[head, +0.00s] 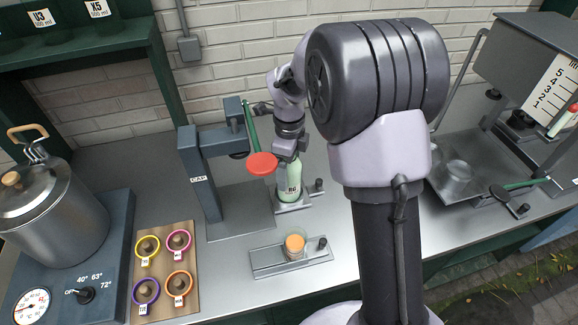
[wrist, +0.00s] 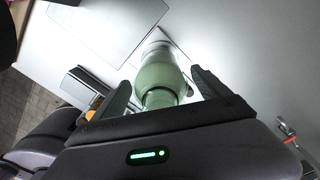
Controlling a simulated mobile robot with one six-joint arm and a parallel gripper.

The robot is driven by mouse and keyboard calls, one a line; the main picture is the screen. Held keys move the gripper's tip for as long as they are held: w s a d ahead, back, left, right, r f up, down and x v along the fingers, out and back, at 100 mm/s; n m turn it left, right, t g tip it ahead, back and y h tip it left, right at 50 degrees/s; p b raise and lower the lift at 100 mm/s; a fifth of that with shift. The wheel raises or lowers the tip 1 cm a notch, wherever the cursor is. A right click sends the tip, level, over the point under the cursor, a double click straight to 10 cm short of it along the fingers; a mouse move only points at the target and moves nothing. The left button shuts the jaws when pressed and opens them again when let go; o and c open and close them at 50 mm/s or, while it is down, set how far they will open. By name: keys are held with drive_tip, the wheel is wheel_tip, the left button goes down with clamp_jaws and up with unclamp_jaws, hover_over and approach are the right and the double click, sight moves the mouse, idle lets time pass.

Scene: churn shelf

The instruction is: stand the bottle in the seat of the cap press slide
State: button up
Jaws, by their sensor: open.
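A pale green bottle (head: 289,190) with a dark-lettered label stands upright on a small grey slide (head: 294,206) with a black knob, just right of the cap press (head: 207,178). Its foot appears to be within the slide's seat, but the exact fit is too small to tell. My gripper (head: 290,150) is above the bottle, around its upper part. In the wrist view the open fingers of my gripper (wrist: 160,77) stand either side of the bottle (wrist: 158,85), with gaps showing. The bottle's top is partly hidden by my gripper in the head view.
The press lever has a red round knob (head: 261,163) close beside the bottle and gripper. A second plate (head: 265,262) with an orange-topped piece (head: 295,243) lies in front. A wooden board (head: 167,255) with colored rings and a steel pot (head: 52,215) stand left.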

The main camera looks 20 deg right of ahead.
wheel_tip(320, 180, up, 12)
drive_tip(key=p, duration=0.3)
drive_tip(key=s+a+r+n+t+y, duration=0.1)
drive_tip(key=s+a+r+n+t, duration=0.15)
drive_tip(key=s+r+n, duration=1)
drive_tip(key=s+a+f+n+t+y, duration=0.1)
drive_tip(key=s+f+n+t, duration=0.2)
drive_tip(key=s+n, duration=0.5)
drive_tip(key=s+f, duration=0.1)
drive_tip(key=s, duration=0.3)
drive_tip(key=shift+s+a, duration=0.2)
drive_tip(key=shift+s, duration=0.15)
